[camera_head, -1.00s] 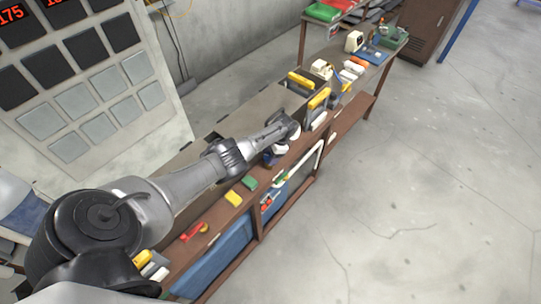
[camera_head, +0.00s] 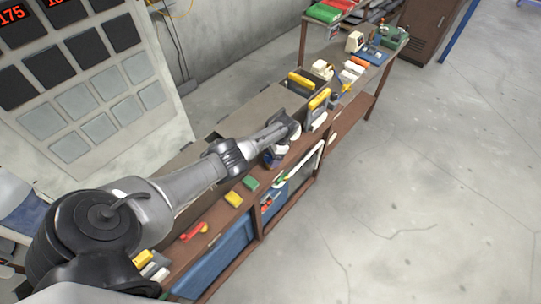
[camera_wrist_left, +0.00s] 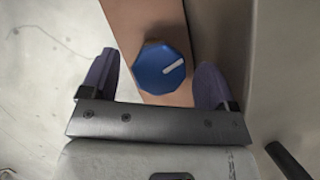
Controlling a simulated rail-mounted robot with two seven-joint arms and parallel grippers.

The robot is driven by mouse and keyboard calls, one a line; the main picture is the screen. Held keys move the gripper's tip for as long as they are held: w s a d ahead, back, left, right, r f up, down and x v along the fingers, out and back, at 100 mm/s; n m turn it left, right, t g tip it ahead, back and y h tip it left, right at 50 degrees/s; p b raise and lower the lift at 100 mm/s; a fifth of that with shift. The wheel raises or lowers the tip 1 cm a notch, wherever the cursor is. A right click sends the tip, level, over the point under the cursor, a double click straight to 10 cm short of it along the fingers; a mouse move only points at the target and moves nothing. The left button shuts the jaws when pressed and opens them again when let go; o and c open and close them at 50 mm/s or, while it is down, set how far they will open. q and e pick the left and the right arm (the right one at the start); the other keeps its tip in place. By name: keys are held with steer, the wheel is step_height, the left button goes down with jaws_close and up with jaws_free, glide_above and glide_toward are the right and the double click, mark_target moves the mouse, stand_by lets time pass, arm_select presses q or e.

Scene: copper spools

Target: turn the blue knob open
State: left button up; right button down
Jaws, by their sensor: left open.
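The blue knob (camera_wrist_left: 162,68) is an eight-sided blue cap with a white pointer mark, in the middle of the left wrist view. It sits on a brown surface, and its pointer aims to the upper right. My left gripper (camera_wrist_left: 156,84) is open, with one purple-grey finger on each side of the knob. Gaps show between the knob and both fingers. In the head view my left gripper (camera_head: 275,156) is at the bench, at the end of my reaching left arm, and the knob cannot be made out there. My right gripper is not in view.
The long brown bench (camera_head: 243,216) holds a yellow block (camera_head: 233,199), a green block (camera_head: 251,183) and a red tool (camera_head: 193,232) on its front edge. Grey bins with yellow tops (camera_head: 319,99) stand beyond my gripper. The floor to the right is clear.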

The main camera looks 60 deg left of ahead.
arm_select(q)
steer(key=v, duration=1.3)
steer(key=shift+r+p, duration=0.35)
steer(key=shift+r, duration=0.1)
steer(key=shift+w+f, duration=0.1)
